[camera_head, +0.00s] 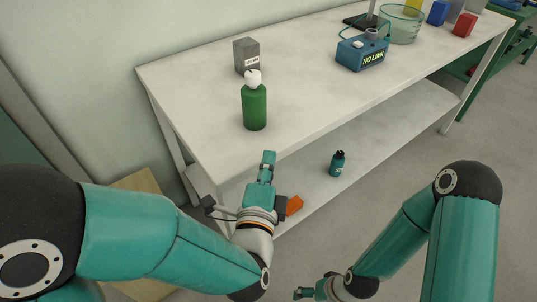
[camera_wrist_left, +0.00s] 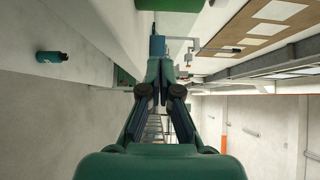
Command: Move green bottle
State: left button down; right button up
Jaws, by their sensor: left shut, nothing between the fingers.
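The green bottle (camera_head: 254,107) with a white cap stands upright on the white table near its front left part.
A grey labelled block (camera_head: 246,54) stands behind the bottle. A blue "NO LINK" box (camera_head: 362,53) and a glass bowl (camera_head: 402,26) are farther right on the table (camera_head: 310,92). A teal bottle (camera_head: 337,164) and an orange block (camera_head: 294,205) are lower down, by the lower shelf.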

aim_at(263, 139)
pick_arm(q)
jog(key=w, duration=0.5)
jog(key=w+d, duration=0.1)
jog(key=w, duration=0.1)
jog(key=shift+w, duration=0.2)
jog(key=shift+w+a, duration=0.55)
jog(key=shift+w, duration=0.3)
jog(key=shift+w+a, duration=0.55)
jog(key=shift+w, duration=0.25)
pick_arm(e)
jog(key=shift+r, duration=0.7)
